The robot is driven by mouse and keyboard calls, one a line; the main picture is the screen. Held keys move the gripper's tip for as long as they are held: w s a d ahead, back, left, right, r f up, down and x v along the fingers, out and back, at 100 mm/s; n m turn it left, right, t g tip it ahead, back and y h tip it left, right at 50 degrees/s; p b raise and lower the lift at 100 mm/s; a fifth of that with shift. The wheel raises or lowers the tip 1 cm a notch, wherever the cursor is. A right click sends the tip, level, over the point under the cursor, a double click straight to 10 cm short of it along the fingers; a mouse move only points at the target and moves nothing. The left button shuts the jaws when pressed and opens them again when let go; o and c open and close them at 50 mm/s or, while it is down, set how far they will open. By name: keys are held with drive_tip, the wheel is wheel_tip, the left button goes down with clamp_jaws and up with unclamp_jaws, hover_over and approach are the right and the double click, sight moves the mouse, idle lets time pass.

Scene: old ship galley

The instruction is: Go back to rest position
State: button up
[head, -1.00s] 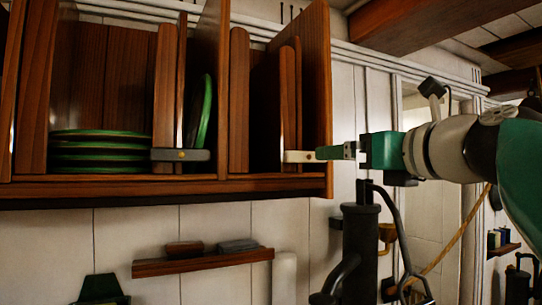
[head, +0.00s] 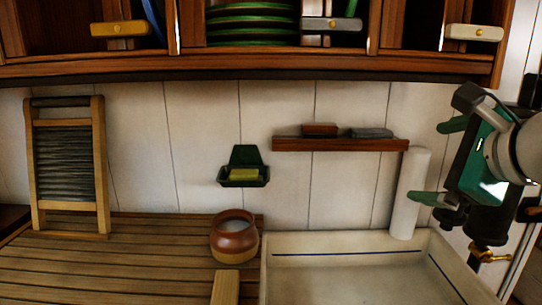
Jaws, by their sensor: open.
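My gripper (head: 440,160) is at the right side of the head view, in front of the wall by the white roll. Its two green fingers are spread apart, with nothing between them. The wooden plate rack (head: 250,68) hangs along the top of the view. A stack of green-edged plates (head: 252,25) stands in its middle bay. Three latch bars show on the rack: a yellow one (head: 118,29), a grey one (head: 331,24) and a white one (head: 474,33). My gripper is below the white bar and apart from it.
A sink (head: 345,243) is at the lower right, beside a slatted wooden counter (head: 120,262). A brown pot (head: 234,237) and a washboard (head: 67,165) stand on the counter. A soap holder (head: 243,170), a small shelf (head: 340,144) and a white roll (head: 410,192) are along the wall.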

drive_tip(key=s+a+f+n+g, duration=0.2)
drive_tip(key=a+f+n, duration=0.2)
drive_tip(key=f+n, duration=0.4)
drive_tip(key=s+a+f+n+g+h, duration=0.1)
drive_tip(key=s+a+f+n+g, duration=0.2)
drive_tip(key=f+n, duration=0.4)
drive_tip(key=s+a+f+n+g, duration=0.2)
drive_tip(key=f+n, duration=0.6)
drive_tip(key=f, duration=0.6)
drive_tip(key=s+a, duration=0.1)
drive_tip(key=a, duration=0.1)
drive_tip(key=shift+a+f+n, duration=0.3)
drive_tip(key=shift+a, duration=0.05)
